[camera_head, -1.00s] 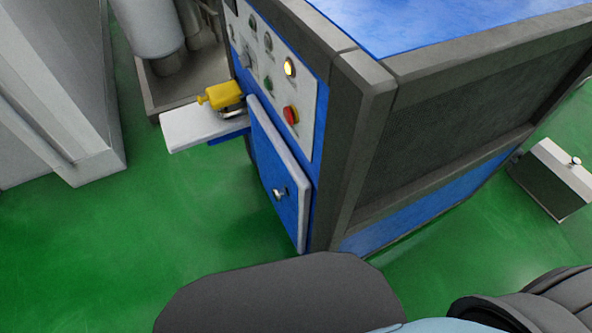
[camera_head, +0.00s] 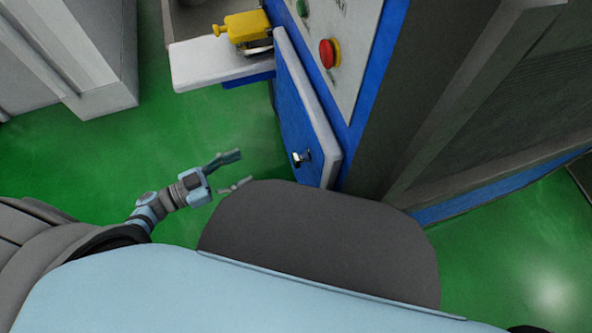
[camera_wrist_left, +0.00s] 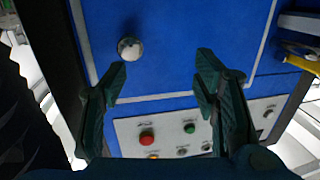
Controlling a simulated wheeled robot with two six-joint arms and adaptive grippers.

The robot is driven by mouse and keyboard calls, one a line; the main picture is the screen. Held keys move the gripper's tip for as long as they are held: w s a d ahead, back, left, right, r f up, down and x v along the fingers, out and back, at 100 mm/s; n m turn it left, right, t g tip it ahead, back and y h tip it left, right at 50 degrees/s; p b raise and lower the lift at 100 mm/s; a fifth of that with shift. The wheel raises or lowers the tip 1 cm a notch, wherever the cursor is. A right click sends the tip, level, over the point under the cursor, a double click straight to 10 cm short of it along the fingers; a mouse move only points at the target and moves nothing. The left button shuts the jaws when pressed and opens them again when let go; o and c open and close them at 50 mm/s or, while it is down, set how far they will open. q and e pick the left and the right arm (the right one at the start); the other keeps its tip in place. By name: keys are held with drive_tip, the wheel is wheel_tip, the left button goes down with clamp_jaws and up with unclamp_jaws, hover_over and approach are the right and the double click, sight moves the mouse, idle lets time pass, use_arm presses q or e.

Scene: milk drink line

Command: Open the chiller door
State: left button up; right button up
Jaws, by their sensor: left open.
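The chiller door (camera_head: 300,115) is a blue panel with a pale rim, low on the front of the blue cabinet. It looks shut against the cabinet. A small round metal knob (camera_head: 302,157) sits near its lower right corner in the head view. My left gripper (camera_head: 237,171) is open and empty, left of the knob and apart from it. In the left wrist view, the door (camera_wrist_left: 185,45) faces the open fingers of my left gripper (camera_wrist_left: 163,72). The knob (camera_wrist_left: 130,48) shows beyond the left finger, not between the fingertips. My right gripper is not in view.
A control panel with a red button (camera_head: 328,53) is beside the door. A white shelf (camera_head: 205,66) with a yellow device (camera_head: 245,27) juts out left of the door. Green floor (camera_head: 190,130) is clear left of the door. A grey frame post (camera_head: 430,90) stands at right.

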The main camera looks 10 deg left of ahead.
sight(295, 159)
use_arm(q)
drive_tip(key=w+d, duration=0.2)
drive_tip(key=d, duration=0.2)
drive_tip(key=w+d+r+m+g+h, duration=0.1)
drive_tip(key=w+d, duration=0.1)
drive_tip(key=d, duration=0.3)
drive_tip(key=w+d+m+g+h, duration=0.1)
drive_tip(key=d, duration=0.4)
drive_tip(key=shift+w+r+b, duration=0.2)
drive_tip(key=shift+w+b, duration=0.1)
drive_tip(key=shift+w, duration=0.1)
drive_tip(key=shift+a, duration=0.15)
clamp_jaws()
